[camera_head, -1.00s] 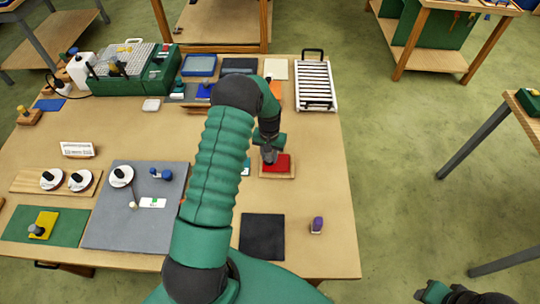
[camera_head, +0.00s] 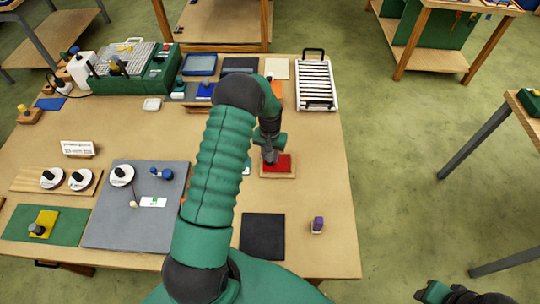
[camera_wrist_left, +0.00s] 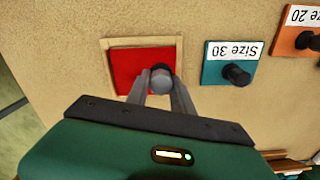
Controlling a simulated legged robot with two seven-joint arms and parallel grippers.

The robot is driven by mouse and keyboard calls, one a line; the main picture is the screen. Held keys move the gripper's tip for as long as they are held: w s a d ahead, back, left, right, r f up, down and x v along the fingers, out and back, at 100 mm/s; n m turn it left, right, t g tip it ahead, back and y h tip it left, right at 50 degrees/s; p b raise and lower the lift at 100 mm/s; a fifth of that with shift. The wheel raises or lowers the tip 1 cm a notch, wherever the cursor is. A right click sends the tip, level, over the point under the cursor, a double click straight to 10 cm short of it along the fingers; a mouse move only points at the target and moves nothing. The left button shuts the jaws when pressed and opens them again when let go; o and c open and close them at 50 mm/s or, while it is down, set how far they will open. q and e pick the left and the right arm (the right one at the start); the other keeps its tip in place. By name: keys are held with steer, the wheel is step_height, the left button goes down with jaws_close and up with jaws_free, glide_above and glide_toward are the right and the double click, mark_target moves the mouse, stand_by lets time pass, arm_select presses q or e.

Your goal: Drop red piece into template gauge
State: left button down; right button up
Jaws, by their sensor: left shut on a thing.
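The red piece (camera_head: 283,162) is a flat red square with a grey knob. In the left wrist view it (camera_wrist_left: 128,66) lies within the outline of the template gauge (camera_wrist_left: 105,68), a light wooden square frame. The gauge (camera_head: 277,176) also shows near the table's right side in the head view. I cannot tell whether the piece is fully seated or slightly raised. My left gripper (camera_wrist_left: 160,82) is shut on the knob, over the gauge; it also shows in the head view (camera_head: 270,158). My right gripper (camera_head: 468,297) is at the lower right, off the table, partly cut off.
A teal Size 30 piece (camera_wrist_left: 228,65) and an orange Size 20 piece (camera_wrist_left: 302,35), both with black knobs, lie beside the gauge. A black mat (camera_head: 262,238) and a purple object (camera_head: 318,224) are nearer the front. A white slatted rack (camera_head: 315,85) stands behind.

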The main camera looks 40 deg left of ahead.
mark_target(270, 154)
arm_select(q)
steer(key=shift+f+b, duration=0.65)
steer(key=shift+f, duration=0.25)
steer(key=c, duration=1)
jaws_free()
steer(key=shift+c, duration=0.2)
step_height(270, 154, up, 17)
steer(key=b, duration=0.3)
steer(key=shift+w+f, duration=0.1)
